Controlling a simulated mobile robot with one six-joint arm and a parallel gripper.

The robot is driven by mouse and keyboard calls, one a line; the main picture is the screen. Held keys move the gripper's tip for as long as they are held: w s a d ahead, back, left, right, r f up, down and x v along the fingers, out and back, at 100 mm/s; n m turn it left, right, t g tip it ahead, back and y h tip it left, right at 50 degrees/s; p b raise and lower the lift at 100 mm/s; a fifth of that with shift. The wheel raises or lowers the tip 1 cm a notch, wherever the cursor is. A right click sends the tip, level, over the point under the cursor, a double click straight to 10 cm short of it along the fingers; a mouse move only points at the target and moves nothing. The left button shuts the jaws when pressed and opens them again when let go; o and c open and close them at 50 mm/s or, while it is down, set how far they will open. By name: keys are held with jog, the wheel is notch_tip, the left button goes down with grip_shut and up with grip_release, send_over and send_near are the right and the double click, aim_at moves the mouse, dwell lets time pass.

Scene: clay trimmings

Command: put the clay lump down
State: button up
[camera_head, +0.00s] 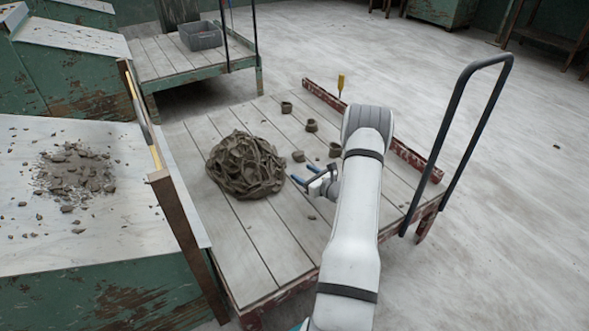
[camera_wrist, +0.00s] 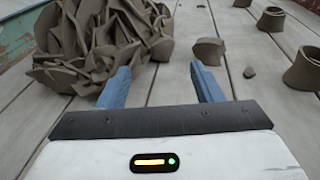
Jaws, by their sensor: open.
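My gripper (camera_head: 304,174) is open, with nothing between its blue fingertips in the wrist view (camera_wrist: 160,72). It is low over the plank-topped cart (camera_head: 262,228), just right of a big heap of grey-brown clay trimmings (camera_head: 244,166). The heap fills the upper left of the wrist view (camera_wrist: 95,40). A small smooth clay lump (camera_wrist: 162,48) shows at the heap's right edge, ahead of the gap between the fingers. I cannot tell whether it is loose or part of the heap. Another small clay piece (camera_wrist: 207,50) lies on the planks beyond the right fingertip.
Several cup-like clay pieces (camera_head: 335,150) stand farther right on the planks. A yellow-handled tool (camera_head: 341,82) is at the cart's red far edge. A black handle (camera_head: 440,140) rises at right. At left, a bench (camera_head: 100,240) holds clay crumbs. A grey bin (camera_head: 201,36) stands behind.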

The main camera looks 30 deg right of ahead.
jog(key=s+a+r+n+g+y, duration=0.25)
jog(key=a+r+n, duration=0.3)
jog(key=a, duration=0.35)
jog(key=s+a+r+n+g+y, duration=0.2)
jog(key=a+r+n+g+y, duration=0.25)
jog(key=a, duration=0.45)
jog(key=s+a+r+n+g+y, duration=0.1)
jog(key=s+a+r+n+g, duration=0.2)
jog(key=a+r+n, duration=0.5)
jog(key=s+a+r+n+g+h, duration=0.2)
jog(key=s+a+n+g, duration=0.15)
jog(key=s, duration=0.35)
jog(key=s+a+r+n+g+h, duration=0.2)
jog(key=s+a+n, duration=0.2)
jog(key=s, duration=0.2)
jog(key=s+d+r+n+h, duration=0.2)
jog(key=s+n+h, duration=0.5)
jog(key=s, duration=0.4)
jog(key=shift+r+n+t, duration=0.35)
jog(key=shift+r+n, duration=0.1)
jog(key=shift+n, duration=0.2)
